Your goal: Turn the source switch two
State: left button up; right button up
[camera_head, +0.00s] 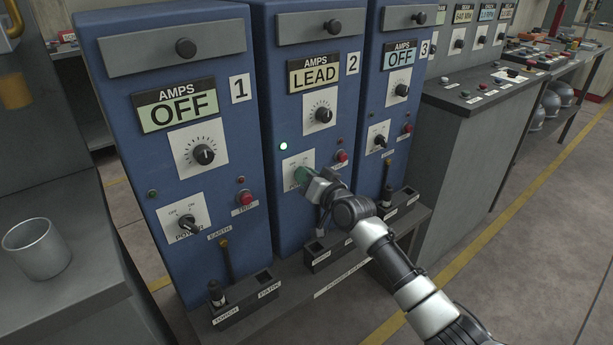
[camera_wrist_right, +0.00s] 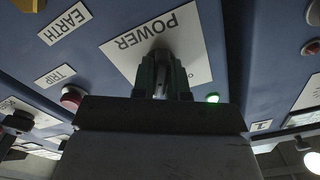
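In the right wrist view, the green fingertips (camera_wrist_right: 163,80) stand at the POWER plate (camera_wrist_right: 195,45), closed around the grey switch knob (camera_wrist_right: 160,76). The knob's exact angle is hidden. My left gripper is not in view.
Cabinet one (camera_head: 120,150) and cabinet three (camera_head: 372,105) flank it, both displays reading OFF. A red trip button (camera_head: 341,156) is close right of the gripper. Torch holders (camera_head: 240,299) stand along the base. A grey cup (camera_head: 37,249) is on the left bench.

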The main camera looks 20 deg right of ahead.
jog(key=shift+n, duration=0.3)
grip_shut()
jog(key=n, duration=0.3)
jog(key=shift+n, duration=0.3)
jog(key=n+p, duration=0.2)
jog(key=n, duration=0.4)
jog(key=shift+a, duration=0.15)
pick_arm(q)
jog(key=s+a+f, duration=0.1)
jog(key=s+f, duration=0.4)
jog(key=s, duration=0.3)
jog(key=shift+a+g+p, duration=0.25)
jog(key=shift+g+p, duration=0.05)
jog(key=shift+p, duration=0.15)
pick_arm(e)
jog(key=shift+n, duration=0.9)
jog(key=shift+s, duration=0.1)
jog(key=o, duration=0.7)
grip_release()
